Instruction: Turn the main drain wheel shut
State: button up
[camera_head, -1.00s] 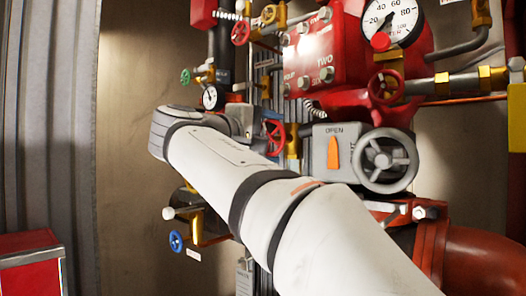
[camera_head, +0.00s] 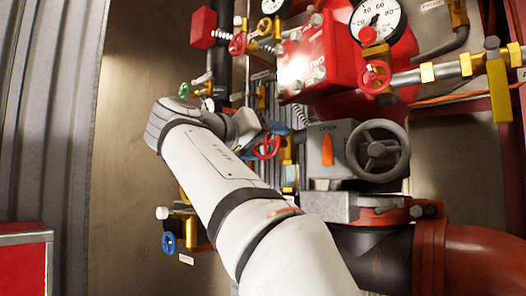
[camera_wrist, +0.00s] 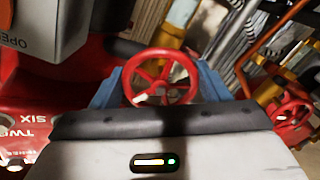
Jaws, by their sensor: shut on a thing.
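A red handwheel with spokes (camera_wrist: 160,85) fills the middle of the wrist view, and no label on it is readable. The blue fingers of my gripper (camera_wrist: 160,78) stand at its left and right sides, shut on its rim. In the head view the same red wheel (camera_head: 267,146) shows beyond my white arm, left of the grey valve box. My gripper (camera_head: 279,129) is partly hidden there by my wrist and the wheel.
A grey box with an orange lever (camera_head: 327,150) and a large grey handwheel (camera_head: 378,150) sits close to the right. A green wheel (camera_head: 183,90), a blue wheel (camera_head: 168,243) and another red wheel (camera_head: 375,77) surround my arm. A red cabinet (camera_head: 25,262) stands at lower left.

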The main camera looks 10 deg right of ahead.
jog(key=m, duration=0.1)
jog(key=m+b, duration=0.1)
jog(key=m, duration=0.2)
jog(key=shift+f+m+b, duration=0.25)
jog(key=shift+m+b, duration=0.05)
jog(key=shift+b, duration=0.1)
jog(key=shift+w+a+m+b, duration=0.1)
jog(key=shift+m+b, duration=0.4)
jog(key=shift+m, duration=1.2)
jog(key=shift+r, duration=0.1)
jog(key=o, duration=1)
jog(key=shift+r, duration=0.1)
jog(key=v, duration=0.7)
jog(key=shift+s+a, duration=0.2)
jog(key=shift+s, duration=0.05)
